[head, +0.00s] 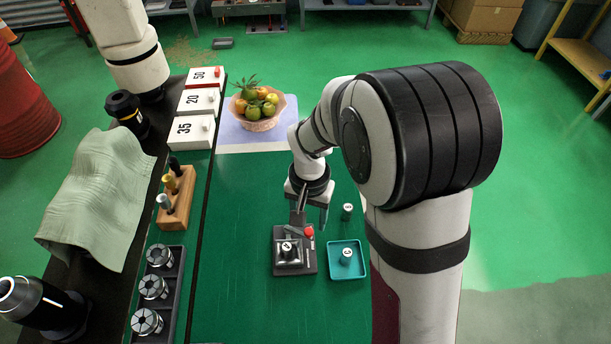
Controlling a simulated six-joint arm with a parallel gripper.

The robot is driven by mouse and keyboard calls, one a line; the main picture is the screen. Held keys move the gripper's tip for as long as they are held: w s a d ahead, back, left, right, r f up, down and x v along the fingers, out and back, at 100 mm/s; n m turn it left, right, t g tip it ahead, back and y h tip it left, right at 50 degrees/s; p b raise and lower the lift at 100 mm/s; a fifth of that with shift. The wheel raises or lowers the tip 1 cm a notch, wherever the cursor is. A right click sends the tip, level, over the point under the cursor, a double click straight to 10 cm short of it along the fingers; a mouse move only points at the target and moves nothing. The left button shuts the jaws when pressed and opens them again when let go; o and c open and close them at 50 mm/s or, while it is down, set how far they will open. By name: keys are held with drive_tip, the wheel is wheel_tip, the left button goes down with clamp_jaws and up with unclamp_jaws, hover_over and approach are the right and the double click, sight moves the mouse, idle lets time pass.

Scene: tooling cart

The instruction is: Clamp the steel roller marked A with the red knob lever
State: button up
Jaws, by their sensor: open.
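A dark clamp fixture (281,269) stands on the green cart top, left of a teal tray. A steel roller (288,248) with a marked white top sits in its block; the mark looks like A but is small. The red knob (309,231) of the lever is at the fixture's back right corner. My gripper (311,216) is open and empty, pointing down at the fixture's back edge, close to the red knob. One finger is left of the knob and the other to its right. I cannot tell whether either finger touches it.
Another roller (346,256) stands in the teal tray (361,274), and one more (347,211) stands behind it. A fruit bowl (258,120), numbered boxes (193,133), a wooden tool block (177,200) and a collet rack (173,290) lie left. The cart top in front is clear.

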sight(309, 231)
drive_tip(key=shift+f, duration=2)
clamp_jaws()
